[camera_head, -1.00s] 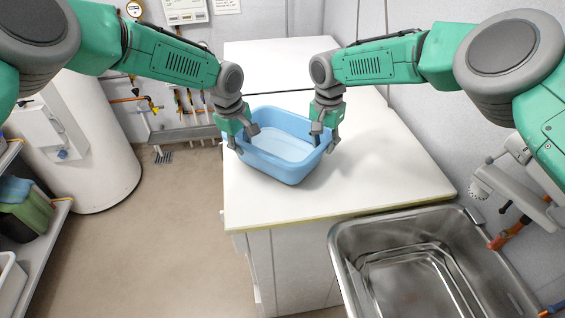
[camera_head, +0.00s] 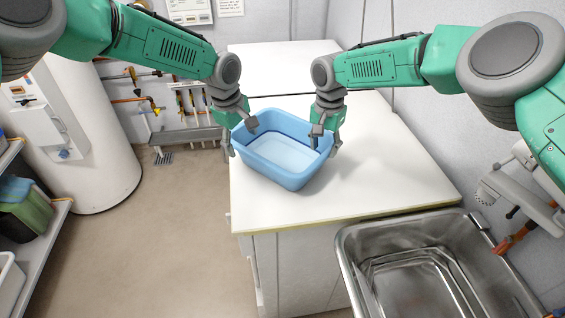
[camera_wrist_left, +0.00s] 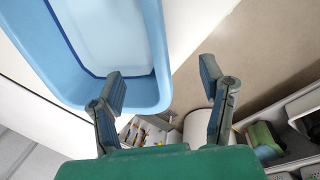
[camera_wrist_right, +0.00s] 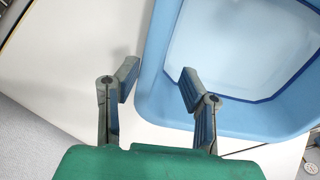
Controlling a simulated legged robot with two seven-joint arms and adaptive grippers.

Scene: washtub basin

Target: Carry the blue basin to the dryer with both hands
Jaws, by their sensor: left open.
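The blue basin (camera_head: 290,178) appears to rest upright on a white top (camera_head: 370,190), between my two grippers. It looks empty. My left gripper (camera_head: 240,136) is at its left side, fingers apart; one finger is over the inside and the other outside the wall. In the left wrist view the basin's corner (camera_wrist_left: 150,95) lies between the spread fingers (camera_wrist_left: 162,90). My right gripper (camera_head: 325,138) is at its right side. In the right wrist view its fingers (camera_wrist_right: 158,82) are apart, with the basin's rim (camera_wrist_right: 150,75) between them. I cannot tell which surface is the dryer.
A steel sink (camera_head: 350,240) stands at front right, beside the white top. Another white top (camera_head: 285,55) adjoins behind, past a dark gap line. A white tank (camera_head: 95,150) and a shelf (camera_head: 55,225) stand at left. The floor (camera_head: 170,230) between is open.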

